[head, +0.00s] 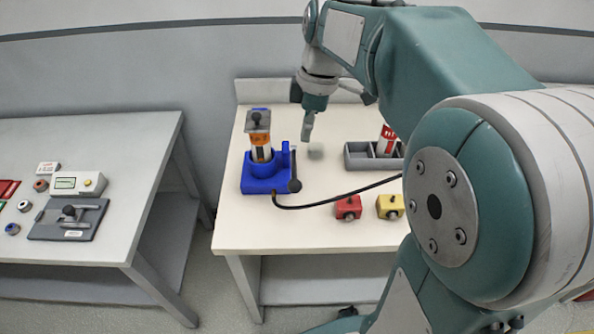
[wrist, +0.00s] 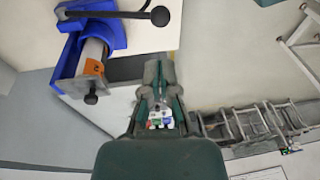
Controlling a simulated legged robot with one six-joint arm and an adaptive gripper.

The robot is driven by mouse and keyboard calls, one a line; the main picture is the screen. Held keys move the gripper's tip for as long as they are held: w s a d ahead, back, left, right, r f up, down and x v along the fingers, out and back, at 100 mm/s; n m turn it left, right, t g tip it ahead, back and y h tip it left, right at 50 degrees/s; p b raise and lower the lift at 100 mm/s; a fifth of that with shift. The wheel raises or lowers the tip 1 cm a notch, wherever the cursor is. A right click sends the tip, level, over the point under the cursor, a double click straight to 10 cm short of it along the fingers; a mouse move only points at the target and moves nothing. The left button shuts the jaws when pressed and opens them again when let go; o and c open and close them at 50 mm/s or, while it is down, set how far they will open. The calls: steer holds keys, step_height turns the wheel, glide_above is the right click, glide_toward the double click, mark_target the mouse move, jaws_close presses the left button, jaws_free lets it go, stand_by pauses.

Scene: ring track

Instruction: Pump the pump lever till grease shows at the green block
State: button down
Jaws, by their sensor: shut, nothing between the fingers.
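The blue pump (head: 262,180) stands on the left part of the white table, with an orange and white cartridge (head: 260,147) upright in it. The pump lever (head: 294,170) is a thin dark rod with a black knob at the pump's right side; in the wrist view its knob (wrist: 160,16) is at the top. My gripper (head: 307,138) is shut and empty, above the table to the right of the pump and apart from the lever; its fingers (wrist: 161,68) point up in the wrist view. No green block shows on this table; my arm covers its right part.
A black hose (head: 335,199) runs right from the pump behind my arm. A red block (head: 348,207) and a yellow block (head: 390,206) stand near the front edge. A grey tray (head: 362,161) holds a red and white cartridge (head: 386,141). Another table (head: 125,160) stands left, across a gap.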

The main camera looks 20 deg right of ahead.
mark_target(295, 180)
steer(key=f, duration=0.3)
steer(key=a+f, duration=0.1)
steer(key=f, duration=0.3)
steer(key=a+f, duration=0.1)
steer(key=f, duration=0.2)
steer(key=shift+s+f, duration=0.2)
steer(key=shift+s, duration=0.05)
